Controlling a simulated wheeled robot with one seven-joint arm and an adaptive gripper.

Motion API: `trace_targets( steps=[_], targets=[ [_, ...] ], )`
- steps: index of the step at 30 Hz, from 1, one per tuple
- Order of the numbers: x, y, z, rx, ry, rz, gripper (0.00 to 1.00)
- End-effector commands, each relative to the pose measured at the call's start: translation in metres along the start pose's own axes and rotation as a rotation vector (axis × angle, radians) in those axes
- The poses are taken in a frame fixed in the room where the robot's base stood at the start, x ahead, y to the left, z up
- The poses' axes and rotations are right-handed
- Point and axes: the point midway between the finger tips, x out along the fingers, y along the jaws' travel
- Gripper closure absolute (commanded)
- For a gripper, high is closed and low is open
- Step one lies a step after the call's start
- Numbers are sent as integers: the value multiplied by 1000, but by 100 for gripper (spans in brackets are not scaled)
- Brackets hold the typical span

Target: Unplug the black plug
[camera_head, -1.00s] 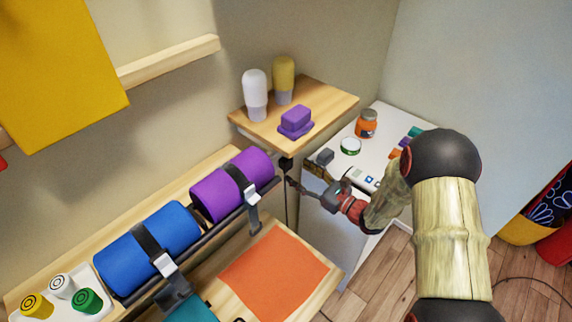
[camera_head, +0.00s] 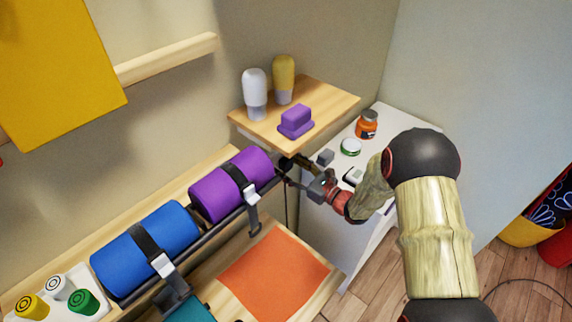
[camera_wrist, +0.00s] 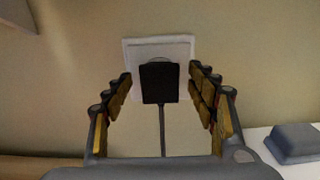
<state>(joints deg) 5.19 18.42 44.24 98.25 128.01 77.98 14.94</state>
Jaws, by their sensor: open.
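In the wrist view the black plug (camera_wrist: 160,83) sits in a white wall socket plate (camera_wrist: 178,47), with its cord hanging straight down. My gripper (camera_wrist: 160,78) is open, with one finger on each side of the plug. A gap shows between each finger and the plug, so they look apart. In the head view my gripper (camera_head: 292,170) reaches in under the wooden shelf. Only a dark bit of the plug (camera_head: 285,163) shows there, partly hidden by the fingers and shelf; the cord hangs below.
The wooden shelf (camera_head: 335,103) with two bottles and a purple block (camera_head: 296,118) is just above my gripper. A purple roll (camera_head: 222,190) on a rack lies close to the left. A white cabinet (camera_head: 328,222) with a jar and small items stands to the right.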

Motion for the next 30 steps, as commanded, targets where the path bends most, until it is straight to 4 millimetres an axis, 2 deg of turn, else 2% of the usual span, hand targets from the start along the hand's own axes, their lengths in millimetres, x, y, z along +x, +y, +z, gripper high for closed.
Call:
trace_targets(
  steps=[27, 30],
  targets=[
    [0, 0, 0, 0, 0, 0, 42],
    [0, 0, 0, 0, 0, 0, 47]
  ],
)
